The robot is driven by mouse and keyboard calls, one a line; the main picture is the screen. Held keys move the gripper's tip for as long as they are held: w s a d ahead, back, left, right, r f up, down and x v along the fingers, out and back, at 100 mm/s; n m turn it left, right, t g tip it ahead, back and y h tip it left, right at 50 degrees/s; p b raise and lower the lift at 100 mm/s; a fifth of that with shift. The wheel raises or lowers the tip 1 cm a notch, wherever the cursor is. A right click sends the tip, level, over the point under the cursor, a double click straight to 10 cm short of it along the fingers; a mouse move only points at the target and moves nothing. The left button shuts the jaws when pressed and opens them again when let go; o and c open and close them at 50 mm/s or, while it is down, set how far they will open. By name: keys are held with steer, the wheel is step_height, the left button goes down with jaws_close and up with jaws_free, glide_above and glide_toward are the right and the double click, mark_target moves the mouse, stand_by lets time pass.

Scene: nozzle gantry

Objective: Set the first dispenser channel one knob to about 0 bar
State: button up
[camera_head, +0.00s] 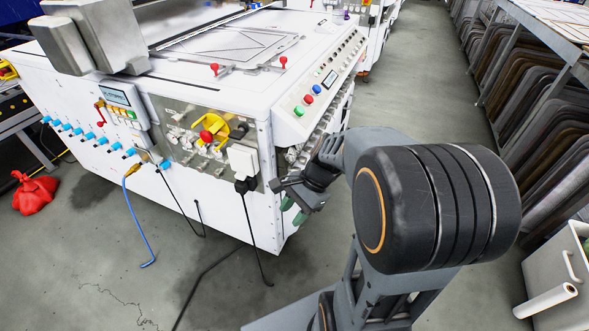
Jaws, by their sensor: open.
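The white machine (245,104) fills the left and middle of the view. A row of dark knobs or fittings (334,119) runs along its right side, below the sloped button panel, and my arm partly covers its near end. I cannot tell which one is the channel one knob, and no pressure reading is legible. My gripper (294,210) is open by the machine's near right corner, with its greenish fingertips pointing down. I see nothing between the fingers. I cannot tell whether it touches the machine.
Green, red and blue buttons (309,99) sit on the sloped panel. Black cable (257,235) and blue hose (142,225) hang to the floor from the front. A red bag (35,192) lies at left. A rack (530,110) stands at right, with clear floor between.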

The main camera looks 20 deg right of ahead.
steer(key=w+d+f+m+t+y+b, duration=0.1)
steer(key=w+d+f+m+t+y, duration=0.3)
steer(key=d+m+t, duration=0.7)
steer(key=w+d+f+m+t+y+b, duration=0.15)
steer(key=w+d+f+m, duration=0.45)
steer(key=m, duration=1.1)
steer(key=shift+m+t+y, duration=0.25)
steer(key=shift+m+t, duration=0.05)
steer(key=shift+t, duration=0.25)
steer(key=shift+r+b+x, duration=0.4)
steer(key=shift+b+x, duration=0.3)
steer(key=shift+x, duration=1.3)
steer(key=shift+r+b+x, duration=0.4)
steer(key=shift+b+x, duration=0.3)
steer(key=shift+x, duration=1.25)
steer(key=shift+r+b+x, duration=0.35)
steer(key=shift+b+x, duration=0.35)
steer(key=shift+x, duration=1.3)
steer(key=shift+w+d, duration=0.2)
steer(key=c, duration=0.6)
